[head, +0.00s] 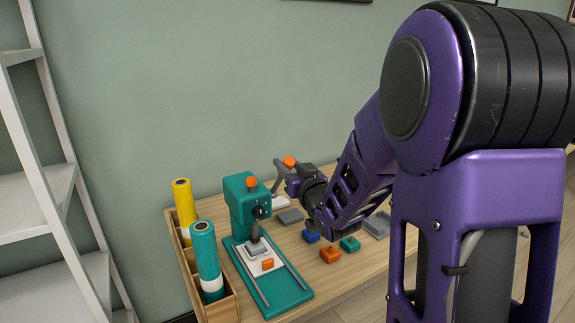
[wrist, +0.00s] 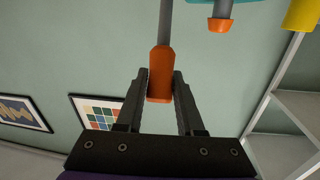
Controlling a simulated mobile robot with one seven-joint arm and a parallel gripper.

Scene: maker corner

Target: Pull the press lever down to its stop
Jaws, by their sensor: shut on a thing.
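The teal press (head: 240,212) stands on the bench with its long teal base in front. Its lever shows a grey rod (wrist: 166,22) and an orange handle (wrist: 160,72). In the head view the orange handle (head: 289,161) sits up and to the right of the press head, so the lever looks raised. My gripper (wrist: 161,80) is shut on the orange handle, with one dark finger on each side of it. In the head view my gripper (head: 287,172) partly covers the lever. A white plate with a grey and an orange piece (head: 267,264) lies under the press ram.
A wooden rack (head: 232,303) with yellow (head: 184,205) and teal (head: 207,260) rolls stands left of the press. Blue (head: 311,236), orange (head: 330,255) and teal (head: 350,243) pieces lie to its right, with grey trays (head: 377,226). White shelves (head: 30,200) stand at far left.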

